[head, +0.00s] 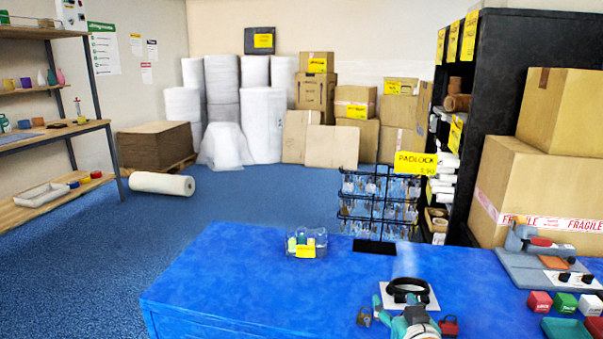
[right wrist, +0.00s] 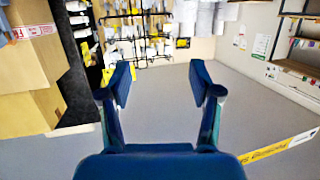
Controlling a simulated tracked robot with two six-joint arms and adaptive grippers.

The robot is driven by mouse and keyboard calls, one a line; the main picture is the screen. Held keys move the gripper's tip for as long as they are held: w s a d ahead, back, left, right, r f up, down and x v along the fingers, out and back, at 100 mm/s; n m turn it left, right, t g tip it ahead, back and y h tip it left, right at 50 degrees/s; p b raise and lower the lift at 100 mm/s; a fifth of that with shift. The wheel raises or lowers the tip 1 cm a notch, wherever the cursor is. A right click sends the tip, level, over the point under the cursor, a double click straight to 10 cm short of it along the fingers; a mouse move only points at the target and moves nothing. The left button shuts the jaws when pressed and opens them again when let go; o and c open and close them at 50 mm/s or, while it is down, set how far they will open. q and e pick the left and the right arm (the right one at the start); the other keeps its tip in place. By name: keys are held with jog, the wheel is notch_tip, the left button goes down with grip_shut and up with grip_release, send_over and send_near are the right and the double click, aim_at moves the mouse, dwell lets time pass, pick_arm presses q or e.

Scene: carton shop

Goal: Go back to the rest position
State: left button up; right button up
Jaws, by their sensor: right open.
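My right gripper (head: 402,312) shows at the bottom of the head view, over the front part of the blue table (head: 250,285). In the right wrist view the same gripper (right wrist: 163,85) has its two blue fingers wide apart. Nothing is between them but the view of the floor and shelves beyond. My left gripper is not in the head view.
A black ring on a white card (head: 425,301), a brass padlock (head: 364,317) and a red padlock (head: 449,326) lie close around the gripper. A wire rack (head: 376,205) stands behind. Coloured blocks (head: 565,303) are at right. The table's left part is clear.

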jog(key=s+a+f+g+y, duration=0.1)
jog(key=s+f+g, duration=0.2)
jog(key=f, duration=0.7)
jog(key=s+a+f+g+y, duration=0.1)
jog(key=s+a+f+g, duration=0.15)
jog(key=f, duration=0.85)
jog(key=s+a+f+m+g+y, duration=0.1)
jog(key=s+f+g, duration=0.4)
jog(key=s+f, duration=0.55)
jog(key=s+a+f+m+g, duration=0.2)
jog(key=s+f+g, duration=0.4)
jog(key=s, duration=0.7)
pick_arm(q)
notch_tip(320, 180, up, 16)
jog(key=p, duration=1.6)
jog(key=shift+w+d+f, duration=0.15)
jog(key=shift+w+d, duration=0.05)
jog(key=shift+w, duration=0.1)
pick_arm(e)
notch_tip(320, 180, up, 15)
jog(key=t, duration=0.1)
jog(key=shift+w+d+f+t, duration=0.15)
jog(key=shift+w+d+t, duration=0.1)
jog(key=shift+w+t, duration=0.15)
jog(key=shift+f, duration=0.1)
